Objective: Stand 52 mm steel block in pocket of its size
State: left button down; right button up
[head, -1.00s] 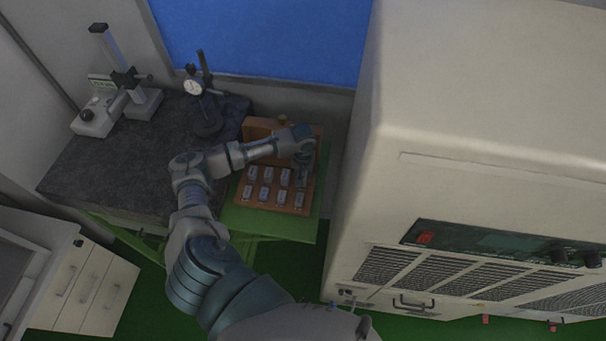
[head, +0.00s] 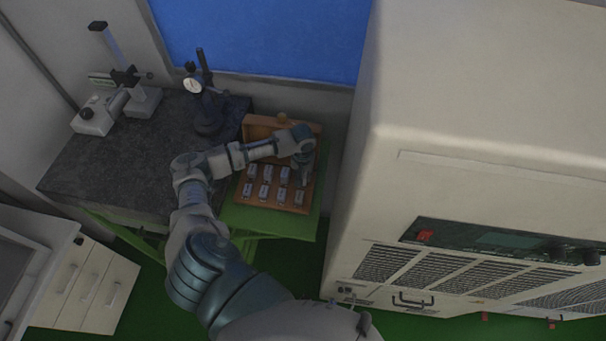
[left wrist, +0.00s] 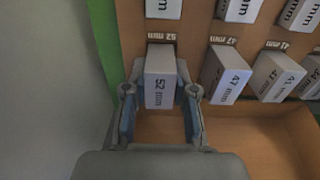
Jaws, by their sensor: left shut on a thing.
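The pale grey steel block marked "52 mm" (left wrist: 160,82) is between the two fingers of my left gripper (left wrist: 160,112) in the left wrist view. The gripper is shut on it. Behind its top end is the wooden case's printed "52 mm" label (left wrist: 162,36). The block lines up with the row of neighbouring blocks; I cannot tell whether its bottom is inside the pocket or just above it. In the head view my left gripper (head: 303,180) points down over the right side of the wooden case (head: 272,207). My right gripper is out of view.
A standing 47 mm block (left wrist: 225,76) is close right of the gripper. Several other blocks stand in two rows. A dial gauge stand (head: 205,100) is on the dark granite plate (head: 110,160). A large beige cabinet (head: 470,100) rises right of the case.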

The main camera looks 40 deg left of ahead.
aim_at(303, 173)
pick_arm(q)
jog(key=c, duration=0.8)
grip_release()
jog(key=shift+c, duration=0.2)
notch_tip(303, 173, up, 12)
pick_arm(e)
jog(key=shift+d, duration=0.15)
